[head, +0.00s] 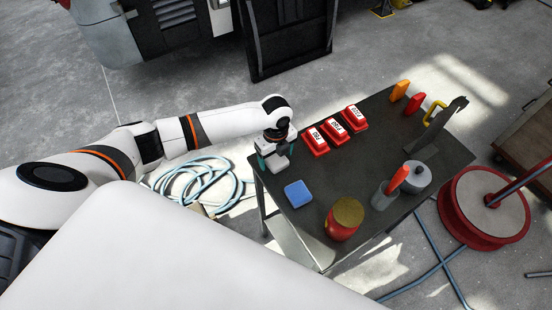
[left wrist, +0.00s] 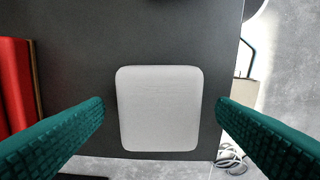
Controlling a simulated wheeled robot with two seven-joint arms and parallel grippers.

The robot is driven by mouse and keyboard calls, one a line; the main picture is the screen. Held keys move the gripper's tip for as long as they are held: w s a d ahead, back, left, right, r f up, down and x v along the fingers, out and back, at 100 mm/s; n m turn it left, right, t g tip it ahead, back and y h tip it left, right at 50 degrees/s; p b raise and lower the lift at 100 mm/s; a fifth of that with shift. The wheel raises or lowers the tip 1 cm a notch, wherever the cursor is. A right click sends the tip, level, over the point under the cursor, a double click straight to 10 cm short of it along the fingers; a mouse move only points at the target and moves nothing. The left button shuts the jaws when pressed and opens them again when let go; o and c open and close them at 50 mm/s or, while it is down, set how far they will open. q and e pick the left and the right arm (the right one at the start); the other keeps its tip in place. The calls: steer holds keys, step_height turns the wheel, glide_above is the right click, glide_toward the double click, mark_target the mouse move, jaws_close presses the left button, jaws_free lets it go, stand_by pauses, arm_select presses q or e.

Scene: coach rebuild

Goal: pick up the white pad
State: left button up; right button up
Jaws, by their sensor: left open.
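The white pad (left wrist: 160,120) lies flat on the dark table top in the left wrist view, a pale rounded square close to the table's edge. My left gripper (left wrist: 160,104) is open, with one green finger on each side of the pad and a visible gap to each side. My right gripper is not in view.
On the table (head: 305,238) are a blue block (head: 298,193), several red boxes (head: 316,141), a red jar (head: 344,219) with a yellowish lid and a grey pot (head: 417,177). Coiled hose (head: 200,182) lies on the floor left of the table.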

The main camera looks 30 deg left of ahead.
mark_target(276, 158)
arm_select(q)
steer(key=c, duration=1.1)
steer(key=shift+o, duration=0.2)
step_height(276, 158, up, 10)
steer(key=b, duration=0.1)
